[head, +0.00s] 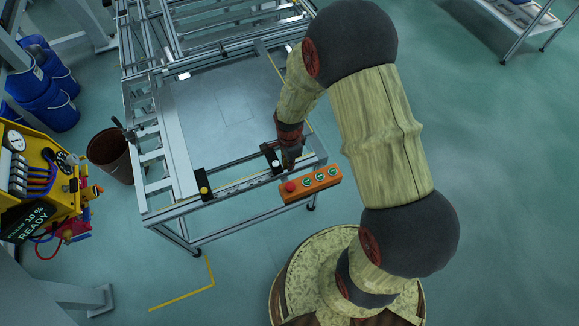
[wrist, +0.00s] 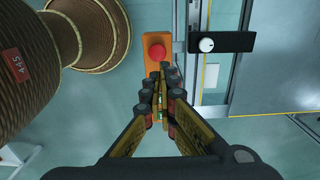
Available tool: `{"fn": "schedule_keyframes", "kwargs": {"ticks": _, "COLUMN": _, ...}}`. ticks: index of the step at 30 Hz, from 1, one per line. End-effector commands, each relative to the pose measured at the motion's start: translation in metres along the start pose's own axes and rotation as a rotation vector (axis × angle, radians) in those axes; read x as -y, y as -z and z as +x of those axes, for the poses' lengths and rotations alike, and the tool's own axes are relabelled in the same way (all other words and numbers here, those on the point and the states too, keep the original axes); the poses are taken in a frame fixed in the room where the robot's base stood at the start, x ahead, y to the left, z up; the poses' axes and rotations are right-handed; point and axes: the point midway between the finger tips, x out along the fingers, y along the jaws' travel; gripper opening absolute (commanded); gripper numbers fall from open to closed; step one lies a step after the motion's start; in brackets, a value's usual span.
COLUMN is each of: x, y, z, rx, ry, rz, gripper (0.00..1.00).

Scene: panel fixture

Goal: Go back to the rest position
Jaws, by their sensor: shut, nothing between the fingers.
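My gripper (head: 291,162) points down over the front right edge of the panel fixture (head: 240,186), next to an orange button box (head: 325,185). In the wrist view my gripper (wrist: 166,76) has its fingers together and empty, in front of the red button (wrist: 156,53) on the orange box (wrist: 151,25). The fingers hide part of the box there. In the head view the red button (head: 290,186) and several green buttons (head: 320,177) show. I cannot tell whether the fingertips touch the box. My arm is bent over the fixture's right side.
A black block with a white knob (wrist: 206,45) is close by on the fixture. A black block with a yellow knob (head: 203,188) is at the front left. A yellow cart (head: 40,175), brown bucket (head: 110,152) and blue drums (head: 48,90) stand left.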

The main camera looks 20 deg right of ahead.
Motion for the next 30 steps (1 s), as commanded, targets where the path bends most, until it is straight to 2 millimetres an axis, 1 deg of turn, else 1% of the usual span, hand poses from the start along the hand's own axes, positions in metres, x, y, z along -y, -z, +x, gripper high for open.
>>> {"fn": "schedule_keyframes", "kwargs": {"ticks": 15, "x": 0.0, "y": 0.0, "z": 0.0, "rx": 0.0, "ry": 0.0, "rz": -0.001, "gripper": 0.0}}
{"fn": "schedule_keyframes", "kwargs": {"ticks": 18, "x": 0.0, "y": 0.0, "z": 0.0, "rx": 0.0, "ry": -0.001, "rz": -0.033, "gripper": 0.0}}
{"fn": "schedule_keyframes", "kwargs": {"ticks": 20, "x": -0.003, "y": 0.0, "z": 0.0, "rx": 0.001, "ry": -0.009, "rz": -0.088, "gripper": 0.0}}
{"fn": "schedule_keyframes", "kwargs": {"ticks": 22, "x": -0.009, "y": 0.0, "z": 0.0, "rx": 0.004, "ry": -0.033, "rz": -0.187, "gripper": 0.0}}
{"fn": "schedule_keyframes", "kwargs": {"ticks": 23, "x": -0.015, "y": -0.001, "z": 0.001, "rx": 0.008, "ry": -0.05, "rz": -0.239, "gripper": 0.0}}
{"fn": "schedule_keyframes", "kwargs": {"ticks": 24, "x": -0.028, "y": -0.001, "z": 0.002, "rx": 0.016, "ry": -0.081, "rz": -0.314, "gripper": 0.0}}
{"fn": "schedule_keyframes", "kwargs": {"ticks": 26, "x": -0.044, "y": -0.002, "z": -0.001, "rx": 0.032, "ry": -0.121, "rz": -0.43, "gripper": 0.0}}
{"fn": "schedule_keyframes", "kwargs": {"ticks": 27, "x": -0.052, "y": -0.002, "z": -0.007, "rx": 0.042, "ry": -0.139, "rz": -0.508, "gripper": 0.0}}
{"fn": "schedule_keyframes", "kwargs": {"ticks": 29, "x": -0.061, "y": -0.003, "z": -0.023, "rx": 0.056, "ry": -0.151, "rz": -0.624, "gripper": 0.0}}
{"fn": "schedule_keyframes", "kwargs": {"ticks": 30, "x": -0.065, "y": -0.003, "z": -0.036, "rx": 0.064, "ry": -0.153, "rz": -0.701, "gripper": 0.0}}
